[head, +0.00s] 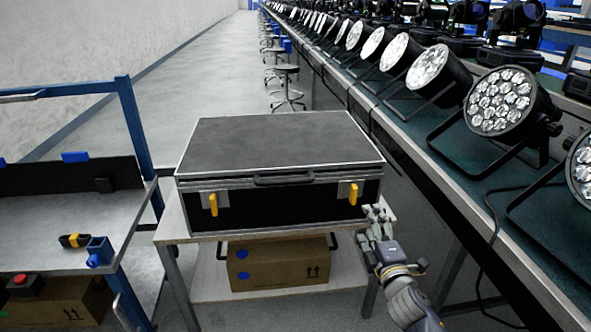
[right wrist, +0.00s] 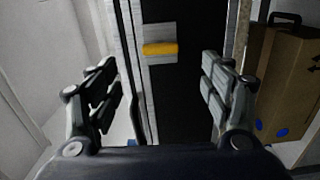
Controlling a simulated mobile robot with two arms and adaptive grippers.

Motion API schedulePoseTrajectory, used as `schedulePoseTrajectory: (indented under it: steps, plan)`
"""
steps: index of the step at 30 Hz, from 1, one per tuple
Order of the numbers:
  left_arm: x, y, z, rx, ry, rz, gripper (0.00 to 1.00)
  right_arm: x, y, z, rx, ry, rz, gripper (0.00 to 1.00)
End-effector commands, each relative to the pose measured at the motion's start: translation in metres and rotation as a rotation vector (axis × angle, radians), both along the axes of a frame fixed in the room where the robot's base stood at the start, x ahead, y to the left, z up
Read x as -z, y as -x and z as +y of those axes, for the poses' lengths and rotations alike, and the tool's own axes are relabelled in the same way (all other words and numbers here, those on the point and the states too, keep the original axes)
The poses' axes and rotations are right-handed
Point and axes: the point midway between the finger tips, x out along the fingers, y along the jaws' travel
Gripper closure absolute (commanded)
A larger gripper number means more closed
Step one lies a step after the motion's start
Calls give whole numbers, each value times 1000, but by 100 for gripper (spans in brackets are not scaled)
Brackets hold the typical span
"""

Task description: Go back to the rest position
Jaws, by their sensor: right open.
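My right gripper (head: 375,222) is in front of the right front corner of a closed black case (head: 280,141). In the right wrist view its two fingers (right wrist: 163,95) are spread wide with nothing between them. Beyond them that view shows the case's dark front with a yellow latch (right wrist: 160,49). The case has silver edges, a front handle (head: 284,178) and two yellow latches, and its lid is down. I cannot tell from these views whether a fingertip touches the case. My left gripper does not show.
The case stands on a light table (head: 172,226) with a cardboard box (head: 278,264) on its lower shelf. A long bench with par cans (head: 499,101) runs along the right. A blue-framed workbench (head: 40,222) is at left. Stools (head: 286,82) stand behind; the left aisle floor is clear.

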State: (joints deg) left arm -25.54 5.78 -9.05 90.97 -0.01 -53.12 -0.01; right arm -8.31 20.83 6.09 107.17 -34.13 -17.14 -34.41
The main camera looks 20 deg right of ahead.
Motion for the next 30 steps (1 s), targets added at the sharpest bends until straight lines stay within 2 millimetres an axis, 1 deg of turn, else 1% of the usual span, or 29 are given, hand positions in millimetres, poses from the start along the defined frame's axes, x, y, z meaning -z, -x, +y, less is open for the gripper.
schedulePoseTrajectory:
  steps: [2, 4, 5, 8, 9, 11, 12, 14, 15, 17, 18, 20, 21, 23, 24, 26, 27, 29, 30]
  plan:
    - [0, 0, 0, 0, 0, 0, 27, 1, 0, 0, 0, -1, 2, 27]
    - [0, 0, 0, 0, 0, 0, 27, 8, 1, 1, 4, -23, 14, 27]
    - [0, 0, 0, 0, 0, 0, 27, 15, 3, 1, 8, -42, 26, 27]
    - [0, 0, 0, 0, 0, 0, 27, 57, 13, 6, 37, -158, 98, 27]
    - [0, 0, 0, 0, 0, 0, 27, 80, 20, 10, 54, -226, 139, 27]
    - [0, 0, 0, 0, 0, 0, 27, 120, 34, 18, 90, -338, 211, 27]
    - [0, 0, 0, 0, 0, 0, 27, 148, 46, 26, 118, -417, 263, 27]
    - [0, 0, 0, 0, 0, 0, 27, 188, 67, 38, 166, -535, 341, 27]
    - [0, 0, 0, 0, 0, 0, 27, 213, 82, 47, 201, -607, 393, 27]
    - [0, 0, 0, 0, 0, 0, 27, 249, 107, 63, 255, -710, 470, 27]
    - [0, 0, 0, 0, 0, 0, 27, 272, 125, 74, 294, -777, 522, 27]
    - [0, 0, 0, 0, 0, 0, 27, 302, 153, 92, 355, -869, 598, 27]
    - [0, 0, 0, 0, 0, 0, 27, 321, 172, 104, 397, -927, 647, 27]
    - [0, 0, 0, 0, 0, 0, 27, 344, 199, 122, 457, -1001, 714, 27]
    - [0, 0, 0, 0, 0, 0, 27, 358, 218, 133, 498, -1048, 758, 27]
    - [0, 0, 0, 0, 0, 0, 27, 375, 244, 150, 556, -1106, 820, 27]
    - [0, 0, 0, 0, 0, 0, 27, 384, 261, 162, 594, -1144, 857, 27]
    - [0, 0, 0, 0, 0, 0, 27, 398, 287, 178, 653, -1192, 915, 27]
    - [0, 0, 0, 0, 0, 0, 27, 405, 304, 189, 691, -1222, 952, 27]
